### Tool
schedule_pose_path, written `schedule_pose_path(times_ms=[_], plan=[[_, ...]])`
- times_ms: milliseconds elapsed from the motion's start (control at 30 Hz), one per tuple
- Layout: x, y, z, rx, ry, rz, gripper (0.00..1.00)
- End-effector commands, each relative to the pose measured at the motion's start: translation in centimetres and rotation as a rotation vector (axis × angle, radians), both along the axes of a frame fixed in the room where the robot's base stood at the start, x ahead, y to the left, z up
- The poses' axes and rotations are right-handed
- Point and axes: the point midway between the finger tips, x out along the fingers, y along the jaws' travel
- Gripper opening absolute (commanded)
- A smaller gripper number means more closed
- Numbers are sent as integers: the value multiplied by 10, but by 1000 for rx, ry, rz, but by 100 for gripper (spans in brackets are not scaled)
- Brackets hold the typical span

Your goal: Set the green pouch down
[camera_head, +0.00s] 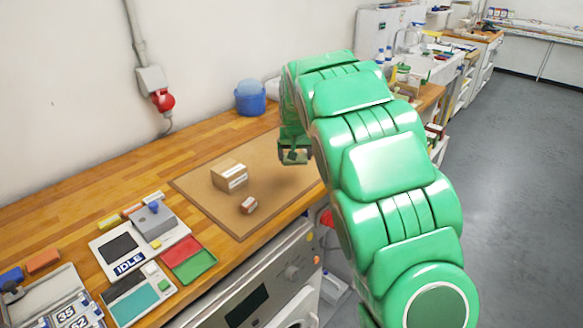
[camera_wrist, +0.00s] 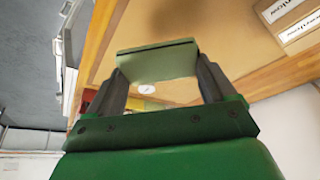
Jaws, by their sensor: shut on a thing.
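My gripper (camera_wrist: 160,70) is shut on the green pouch (camera_wrist: 157,63), a dull green flat-sided thing spanning the space between the two dark fingers in the wrist view. In the head view my gripper (camera_head: 293,150) hangs at the end of my green arm, over the right part of the brown mat (camera_head: 215,205). The pouch is small there and partly hidden by the gripper. It appears to be held above the mat, with a soft shadow below; the exact height is hard to tell.
A blue tub (camera_head: 250,97) stands behind. Mat space right of the boxes is clear.

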Motion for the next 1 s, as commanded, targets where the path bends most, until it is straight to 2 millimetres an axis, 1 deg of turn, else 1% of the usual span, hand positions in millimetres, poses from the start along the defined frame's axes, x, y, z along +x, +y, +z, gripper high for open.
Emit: schedule_pose_path(times_ms=[33, 167, 500, 700, 1000], plan=[[6, 1, -3, 0, -1, 0, 54], [19, 2, -11, 0, 4, 0, 54], [48, 5, -45, 1, 3, -1, 54], [59, 6, -59, 0, 3, -1, 54], [66, 7, -68, 0, 3, 0, 54]])
